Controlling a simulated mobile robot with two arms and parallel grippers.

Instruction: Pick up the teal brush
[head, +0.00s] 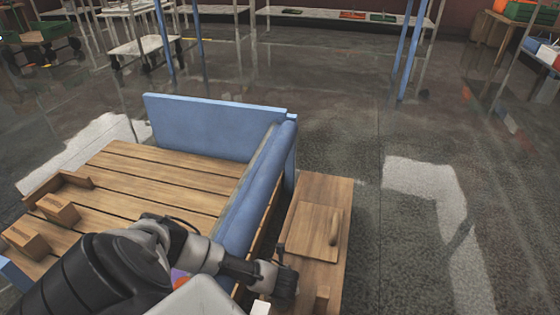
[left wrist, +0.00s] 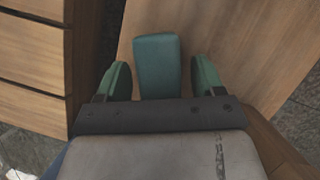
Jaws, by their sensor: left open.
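The teal brush (left wrist: 157,66) shows in the left wrist view as a teal block lying over a wooden surface. It is between the two green fingers of my left gripper (left wrist: 161,78), with a gap on each side. The gripper is open around it, and its near end is hidden behind the gripper body. In the head view my left gripper (head: 284,284) is low over the near end of a wooden side table (head: 320,192). I cannot make out the brush there. My right gripper is not in view.
A slatted wooden bench (head: 160,172) with blue panels (head: 205,127) stands left of the side table, close under my arm. A wooden board with a handle (head: 312,232) lies on the side table. Wooden blocks (head: 58,208) sit on the bench. Floor to the right is clear.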

